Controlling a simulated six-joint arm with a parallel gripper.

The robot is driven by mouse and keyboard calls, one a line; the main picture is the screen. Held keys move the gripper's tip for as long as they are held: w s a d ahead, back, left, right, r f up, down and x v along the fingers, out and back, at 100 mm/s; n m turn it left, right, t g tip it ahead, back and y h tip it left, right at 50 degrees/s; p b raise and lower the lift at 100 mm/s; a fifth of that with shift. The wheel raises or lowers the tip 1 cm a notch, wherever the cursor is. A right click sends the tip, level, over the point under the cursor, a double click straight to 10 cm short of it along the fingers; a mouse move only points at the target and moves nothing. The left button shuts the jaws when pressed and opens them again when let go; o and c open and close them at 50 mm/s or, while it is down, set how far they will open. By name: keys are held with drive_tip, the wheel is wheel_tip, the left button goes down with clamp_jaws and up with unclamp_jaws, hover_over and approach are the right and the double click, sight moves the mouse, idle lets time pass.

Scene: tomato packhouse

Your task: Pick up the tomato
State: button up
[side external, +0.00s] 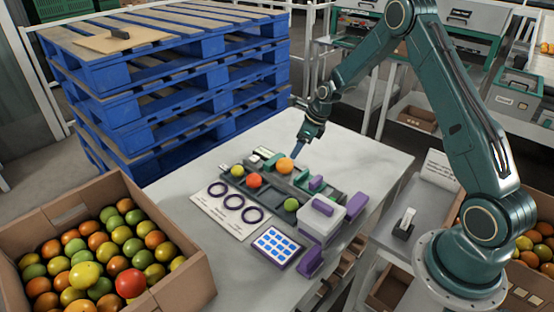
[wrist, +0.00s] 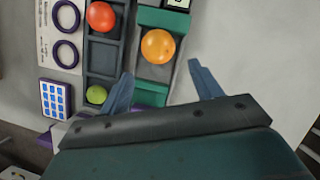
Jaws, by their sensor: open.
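An orange tomato (side external: 285,165) sits on a green holder of the grey sorting fixture on the table. In the wrist view the orange tomato (wrist: 158,46) lies ahead of and roughly between my fingertips. My gripper (side external: 298,150) is just above and behind it, pointing down. The wrist view shows my gripper (wrist: 163,82) open and empty, apart from the tomato. A red tomato (side external: 254,180), a yellow tomato (side external: 237,171) and a green tomato (side external: 291,204) sit in the fixture's grey channel. The wrist view also shows the red one (wrist: 100,16) and the green one (wrist: 96,94).
A sheet with dark rings (side external: 229,209), a blue-button panel (side external: 277,245) and a white-and-purple device (side external: 322,218) sit around the fixture. A cardboard box (side external: 190,240) of mixed tomatoes stands at left. Blue pallets (side external: 190,95) are stacked behind. The table's back right is clear.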

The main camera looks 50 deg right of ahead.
sight(289, 161)
drive_tip(key=shift+x, duration=1.8)
drive_tip(key=shift+f, duration=0.1)
drive_tip(key=shift+x, duration=2.5)
drive_tip(key=shift+a, duration=0.2)
drive_tip(key=c, duration=0.5)
